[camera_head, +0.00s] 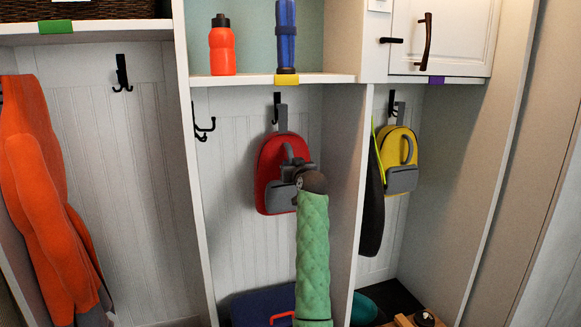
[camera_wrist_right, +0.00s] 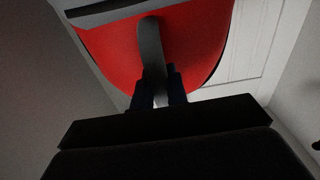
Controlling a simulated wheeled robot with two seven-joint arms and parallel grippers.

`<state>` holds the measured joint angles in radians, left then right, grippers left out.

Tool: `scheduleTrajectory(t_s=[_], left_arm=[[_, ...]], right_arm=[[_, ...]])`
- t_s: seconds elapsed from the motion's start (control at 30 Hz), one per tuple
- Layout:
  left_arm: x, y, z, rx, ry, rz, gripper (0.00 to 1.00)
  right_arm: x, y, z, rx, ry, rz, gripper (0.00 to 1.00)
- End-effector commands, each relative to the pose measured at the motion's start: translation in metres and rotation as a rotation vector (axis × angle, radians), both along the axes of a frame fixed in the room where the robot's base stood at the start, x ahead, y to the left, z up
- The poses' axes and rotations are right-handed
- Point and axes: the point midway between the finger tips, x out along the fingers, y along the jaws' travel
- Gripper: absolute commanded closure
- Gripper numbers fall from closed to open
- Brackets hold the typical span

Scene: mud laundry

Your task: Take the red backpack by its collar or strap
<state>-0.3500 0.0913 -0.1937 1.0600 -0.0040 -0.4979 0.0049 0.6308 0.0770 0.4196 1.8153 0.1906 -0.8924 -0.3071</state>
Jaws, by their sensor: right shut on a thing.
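The red backpack (camera_head: 269,178) hangs on a dark hook in the middle cubby, with a grey loop at its top and a grey lower pocket. My right gripper (camera_head: 296,170) is in front of it, at the end of a green padded arm that hides part of the backpack. In the right wrist view, the red backpack (camera_wrist_right: 199,40) fills the upper part. A grey strap (camera_wrist_right: 152,50) runs down its middle, and my right gripper (camera_wrist_right: 160,95) is shut on that strap. My left gripper is in neither view.
Cubby partitions stand on both sides of the backpack. A yellow backpack (camera_head: 398,150) hangs to the right and an orange jacket (camera_head: 40,180) to the left. An orange bottle (camera_head: 222,50) and a blue bottle (camera_head: 286,38) stand on the shelf above. A blue item (camera_head: 250,305) lies below.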

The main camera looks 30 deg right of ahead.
Motion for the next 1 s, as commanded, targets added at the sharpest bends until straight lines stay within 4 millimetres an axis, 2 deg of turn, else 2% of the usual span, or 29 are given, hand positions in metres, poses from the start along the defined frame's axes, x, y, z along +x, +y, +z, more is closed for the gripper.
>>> scheduleTrajectory(t_s=[0.63, 1.0], left_arm=[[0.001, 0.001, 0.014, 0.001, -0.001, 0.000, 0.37], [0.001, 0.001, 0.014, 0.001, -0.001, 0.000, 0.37]], right_arm=[[0.000, 0.000, 0.023, -0.001, -0.002, -0.001, 1.00], [0.000, 0.000, 0.023, 0.000, -0.002, 0.000, 1.00]])
